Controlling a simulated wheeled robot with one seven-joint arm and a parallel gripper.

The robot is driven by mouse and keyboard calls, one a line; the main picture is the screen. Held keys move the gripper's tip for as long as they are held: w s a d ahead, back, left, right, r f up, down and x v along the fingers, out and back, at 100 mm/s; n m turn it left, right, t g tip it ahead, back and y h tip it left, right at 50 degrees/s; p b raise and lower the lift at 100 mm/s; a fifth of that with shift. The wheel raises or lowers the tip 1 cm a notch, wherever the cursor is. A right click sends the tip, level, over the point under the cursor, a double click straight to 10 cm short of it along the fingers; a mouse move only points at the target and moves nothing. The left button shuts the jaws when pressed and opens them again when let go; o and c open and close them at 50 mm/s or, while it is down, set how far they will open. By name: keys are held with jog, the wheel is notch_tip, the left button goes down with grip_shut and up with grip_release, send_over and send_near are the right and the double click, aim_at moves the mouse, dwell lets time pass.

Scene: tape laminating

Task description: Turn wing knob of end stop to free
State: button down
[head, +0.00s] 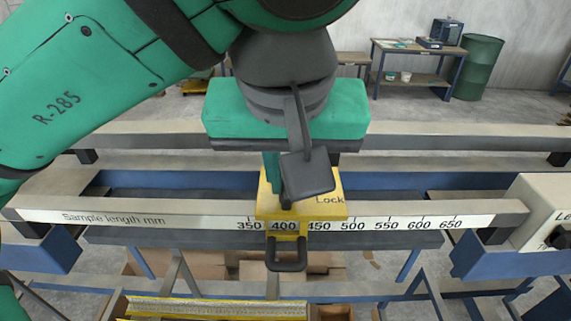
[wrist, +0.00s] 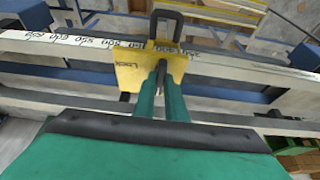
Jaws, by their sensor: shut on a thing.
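The yellow end stop (head: 322,212) sits on the scale rail, near the 400 mark, with the word "Lock" on its top. It also shows in the wrist view (wrist: 128,72). A black loop handle (head: 288,262) hangs at its front. My gripper (wrist: 162,74) points down onto the top of the end stop, its two green fingers close together. Between them is a dark, narrow piece, the wing knob (wrist: 161,77), mostly hidden by the fingers. My gripper is shut on it. In the head view a grey bracket of my wrist covers most of the fingers and the knob.
The rail with the sample length scale (head: 150,218) runs left to right under the end stop. A whitish housing (head: 535,210) stands at the rail's right end. Cardboard and a yellow-edged frame (head: 215,308) lie below. A table (head: 415,48) and a green drum (head: 478,66) stand far back.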

dwell(0.5)
jog(key=c, duration=1.8)
grip_release()
jog(key=shift+w+d, duration=0.1)
jog(key=v, duration=1)
jog(key=shift+r, duration=0.35)
